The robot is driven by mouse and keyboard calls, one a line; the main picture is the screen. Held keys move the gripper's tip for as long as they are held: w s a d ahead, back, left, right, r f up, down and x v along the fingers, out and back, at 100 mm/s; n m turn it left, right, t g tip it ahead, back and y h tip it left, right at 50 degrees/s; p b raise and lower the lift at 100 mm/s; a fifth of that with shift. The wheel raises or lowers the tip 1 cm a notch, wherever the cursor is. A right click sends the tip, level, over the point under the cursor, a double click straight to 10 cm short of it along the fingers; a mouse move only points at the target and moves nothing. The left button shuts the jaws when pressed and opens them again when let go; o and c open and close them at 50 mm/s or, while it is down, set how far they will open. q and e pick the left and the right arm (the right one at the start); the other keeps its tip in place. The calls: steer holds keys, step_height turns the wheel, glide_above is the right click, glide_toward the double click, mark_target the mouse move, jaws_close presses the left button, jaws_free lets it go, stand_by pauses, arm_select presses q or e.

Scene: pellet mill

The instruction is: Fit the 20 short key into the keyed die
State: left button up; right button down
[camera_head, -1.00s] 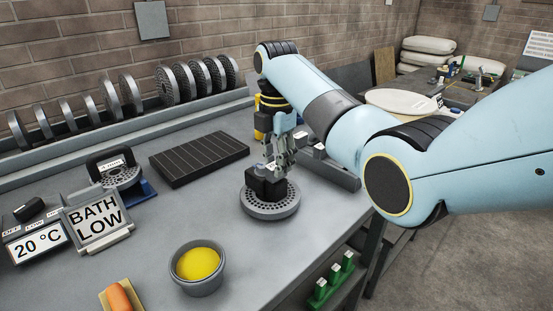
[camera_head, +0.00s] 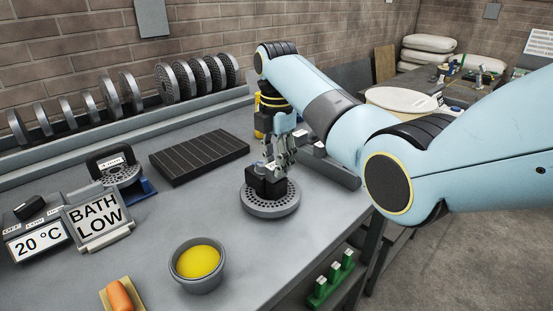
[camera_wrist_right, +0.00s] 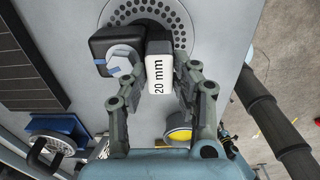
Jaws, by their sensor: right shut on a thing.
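The keyed die (camera_head: 270,207) is a round grey disc with a ring of holes, lying flat on the bench. It also shows at the top of the right wrist view (camera_wrist_right: 184,27). My right gripper (camera_wrist_right: 159,84) is shut on the 20 short key (camera_wrist_right: 162,77), which has a white "20 mm" label and a black end. The key is over the die, beside a black block (camera_wrist_right: 114,47) with a pale round top with blue marks. Whether the key's end is inside a slot is hidden. My left gripper is in neither view.
A bowl of yellow material (camera_head: 198,264) stands in front of the die. A black slotted mat (camera_head: 199,158) lies behind left. A "BATH LOW" sign (camera_head: 98,218) stands at left. Discs line the back rack (camera_head: 120,130). The bench's right edge is close to the die.

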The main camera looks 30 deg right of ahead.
stand_by(0.7)
steer(key=shift+c, duration=2.4)
jaws_free()
steer(key=shift+r, duration=0.1)
steer(key=shift+r, duration=3.4)
steer(key=shift+f, duration=0.1)
